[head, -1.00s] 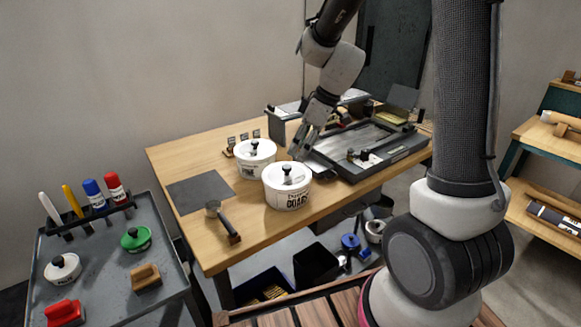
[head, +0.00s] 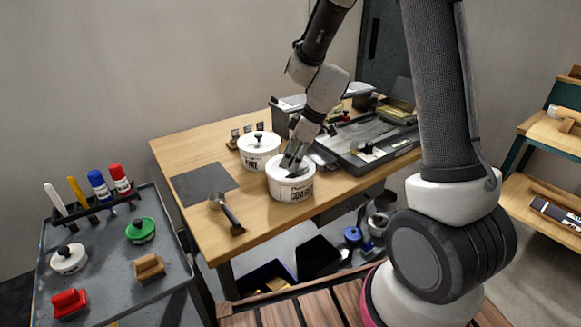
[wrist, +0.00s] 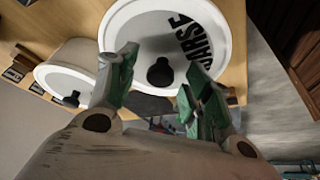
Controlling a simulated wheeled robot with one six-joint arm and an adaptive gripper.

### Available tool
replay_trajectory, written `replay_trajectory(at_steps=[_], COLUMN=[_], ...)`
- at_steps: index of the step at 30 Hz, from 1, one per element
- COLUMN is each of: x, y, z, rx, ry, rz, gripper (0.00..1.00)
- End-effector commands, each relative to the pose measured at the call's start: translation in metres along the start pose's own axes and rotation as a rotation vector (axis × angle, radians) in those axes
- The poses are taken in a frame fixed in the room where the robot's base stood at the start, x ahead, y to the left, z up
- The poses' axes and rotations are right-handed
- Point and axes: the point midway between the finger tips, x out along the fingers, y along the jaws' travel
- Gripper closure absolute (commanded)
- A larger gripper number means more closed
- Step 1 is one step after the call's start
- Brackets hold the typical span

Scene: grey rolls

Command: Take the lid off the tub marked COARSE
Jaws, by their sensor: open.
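The tub marked COARSE (head: 291,190) is a round white tub on the wooden table, with lettering on its side in the head view. Its white lid (wrist: 150,30) carries the word COARSE and a black knob (wrist: 160,72) in the wrist view. My gripper (head: 291,168) is over this lid, and its fingers hide the knob in the head view. In the wrist view my gripper (wrist: 158,85) is open, its green-padded fingers on either side of the knob with gaps showing. A second white tub (head: 259,152) with a black knob stands just behind.
A dark mat (head: 204,183) and a scoop-like tool (head: 228,212) lie left of the tubs on the table (head: 180,150). A grey tray-like device (head: 368,150) stands close on the right. A grey cart (head: 105,260) holds markers, small lidded pots and brushes.

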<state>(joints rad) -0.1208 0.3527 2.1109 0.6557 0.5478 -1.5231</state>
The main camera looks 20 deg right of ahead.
Motion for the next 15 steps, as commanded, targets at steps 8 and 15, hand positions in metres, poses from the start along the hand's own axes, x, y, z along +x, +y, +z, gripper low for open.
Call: replay_trajectory(at_steps=[8, 15], x=[-0.0002, -0.0003], y=[-0.0001, -0.0001], z=[0.0001, 0.0002], rx=[0.000, 0.000], ry=[0.000, 0.000], rz=[0.000, 0.000], gripper=[0.93, 0.99])
